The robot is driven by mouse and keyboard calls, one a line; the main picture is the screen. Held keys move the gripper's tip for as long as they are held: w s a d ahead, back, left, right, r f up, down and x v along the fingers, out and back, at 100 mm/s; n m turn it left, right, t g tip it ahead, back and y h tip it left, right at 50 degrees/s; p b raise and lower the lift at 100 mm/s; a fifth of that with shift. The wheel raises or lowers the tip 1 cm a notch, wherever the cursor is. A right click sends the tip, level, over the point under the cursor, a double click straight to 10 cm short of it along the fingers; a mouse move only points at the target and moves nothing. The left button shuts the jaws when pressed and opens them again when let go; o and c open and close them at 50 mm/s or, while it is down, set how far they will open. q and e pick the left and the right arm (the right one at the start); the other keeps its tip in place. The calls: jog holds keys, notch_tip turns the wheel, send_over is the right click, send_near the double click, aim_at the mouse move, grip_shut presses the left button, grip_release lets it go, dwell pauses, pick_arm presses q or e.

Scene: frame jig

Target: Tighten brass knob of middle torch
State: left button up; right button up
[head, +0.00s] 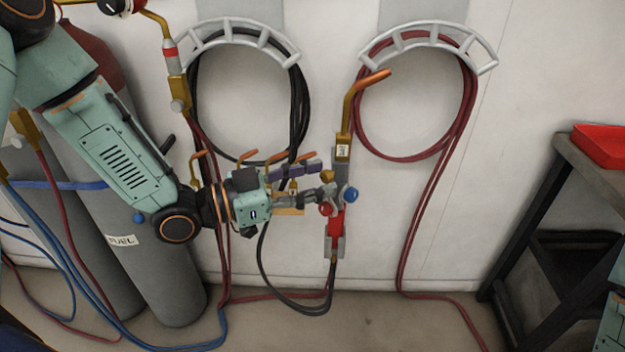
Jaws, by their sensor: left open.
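An upright torch (342,150) with an orange-tipped bent brass tube hangs in front of the white wall, near the middle of the view. On its body are a brass knob (327,175), a red knob (326,209) and a blue knob (350,194). My left gripper (324,196) reaches in from the left, open, its fingertips at the torch's left side between the brass and red knobs. I cannot tell whether they touch a knob. Another torch (176,88) hangs further left. Which torch counts as the middle one is not clear. My right gripper is out of view.
Two hose racks with a black hose (303,95) and a red hose (468,100) hang on the wall. Grey cylinders (165,250) stand at left behind my arm. Several small orange-tipped pieces sit behind my left gripper. A dark bench with a red tray (600,146) stands right.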

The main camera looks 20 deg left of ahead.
pick_arm(q)
jog(key=shift+c, duration=0.3)
grip_shut()
dwell(0.3)
